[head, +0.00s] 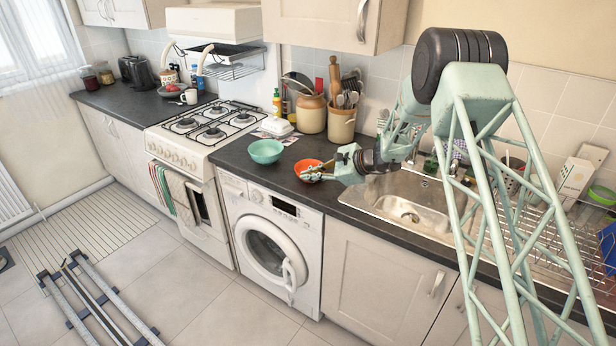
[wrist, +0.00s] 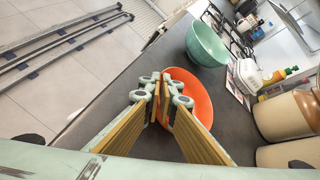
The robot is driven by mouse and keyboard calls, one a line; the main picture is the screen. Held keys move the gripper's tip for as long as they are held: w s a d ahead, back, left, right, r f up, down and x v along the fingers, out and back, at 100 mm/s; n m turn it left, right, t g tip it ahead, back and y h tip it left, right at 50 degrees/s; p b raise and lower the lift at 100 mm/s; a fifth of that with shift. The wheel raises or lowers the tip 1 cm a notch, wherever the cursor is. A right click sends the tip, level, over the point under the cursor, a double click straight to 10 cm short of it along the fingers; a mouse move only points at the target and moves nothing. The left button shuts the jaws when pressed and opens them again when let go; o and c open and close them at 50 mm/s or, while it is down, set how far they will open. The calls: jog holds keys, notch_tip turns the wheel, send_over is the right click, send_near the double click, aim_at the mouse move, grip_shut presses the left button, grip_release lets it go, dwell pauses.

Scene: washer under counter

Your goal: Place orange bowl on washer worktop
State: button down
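The orange bowl (head: 303,166) is on the dark worktop above the washer, just right of the teal bowl. It also shows in the wrist view (wrist: 194,98), just beyond my fingers, which hide part of its near side. My gripper (head: 318,174) comes in from the right, low at the bowl's near edge. In the wrist view its fingertips (wrist: 163,98) are close together, with the bowl's rim appearing between them. I cannot tell whether the bowl is touching the worktop. The washer (head: 268,243) stands under the counter, and its worktop (head: 237,154) is dark grey.
The teal bowl (head: 266,151) stands close to the orange bowl's left. The gas stove (head: 206,130) is farther left. Pottery jars (head: 311,115) and a white butter dish (head: 277,127) stand behind. The sink (head: 408,204) is right. The worktop's front strip is bare.

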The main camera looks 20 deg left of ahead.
jog(key=shift+f, duration=0.15)
jog(key=c, duration=2.9)
grip_release()
jog(key=shift+r, duration=0.2)
jog(key=v, duration=1.2)
